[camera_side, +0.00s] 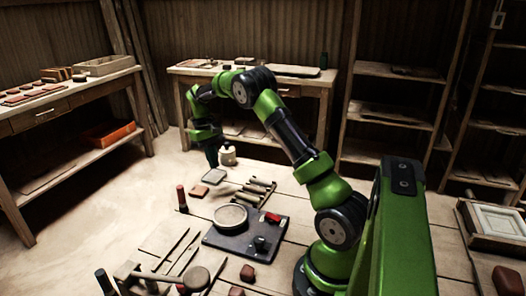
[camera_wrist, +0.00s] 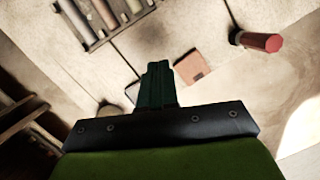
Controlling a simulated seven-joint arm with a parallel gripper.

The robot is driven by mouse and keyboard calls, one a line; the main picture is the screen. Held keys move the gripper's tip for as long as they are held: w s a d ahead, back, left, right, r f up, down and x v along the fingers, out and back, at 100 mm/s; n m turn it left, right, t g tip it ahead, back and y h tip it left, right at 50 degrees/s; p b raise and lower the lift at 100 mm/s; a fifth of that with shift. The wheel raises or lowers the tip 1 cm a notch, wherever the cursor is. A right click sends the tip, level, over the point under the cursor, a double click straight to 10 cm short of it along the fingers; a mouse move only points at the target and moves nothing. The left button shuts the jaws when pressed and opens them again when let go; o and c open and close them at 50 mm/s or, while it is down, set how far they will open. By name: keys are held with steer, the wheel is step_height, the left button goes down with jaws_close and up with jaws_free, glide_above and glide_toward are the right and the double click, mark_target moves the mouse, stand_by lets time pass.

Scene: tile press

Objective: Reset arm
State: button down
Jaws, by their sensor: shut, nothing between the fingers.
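My green and black arm reaches from the right over the low work surface in the side view. My gripper (camera_side: 212,162) hangs pointing down at the far end, near a small cream jar (camera_side: 227,155). In the wrist view, my gripper's dark fingers (camera_wrist: 158,72) are together with nothing between them. A grey tile (camera_side: 214,176) and a reddish-brown tile (camera_side: 200,191) lie just in front of it in the side view. The brown tile (camera_wrist: 193,68) also shows right of the fingers in the wrist view; the grey tile is mostly hidden behind them.
A dark press base (camera_side: 220,241) with a round pale disc (camera_side: 230,215) and a red part sits mid-surface. A rack of rods (camera_side: 255,190) lies behind it. A red-topped cylinder (camera_side: 181,196) stands at left. Tools and red blocks lie in front. Tables and shelves line the walls.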

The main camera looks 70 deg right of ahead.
steer(key=s+a+r+t, duration=0.3)
steer(key=s+a+r, duration=0.2)
steer(key=a, duration=0.4)
steer(key=s+a+r+t, duration=0.3)
steer(key=s+a+r, duration=0.2)
steer(key=s+a, duration=0.2)
steer(key=s+a+r+n+t, duration=0.1)
steer(key=s+a+r+t, duration=0.2)
steer(key=a, duration=0.8)
steer(key=s+r, duration=0.2)
steer(key=s, duration=0.1)
steer(key=shift+s+a+t+y, duration=0.2)
steer(key=shift+a+t+y, duration=0.2)
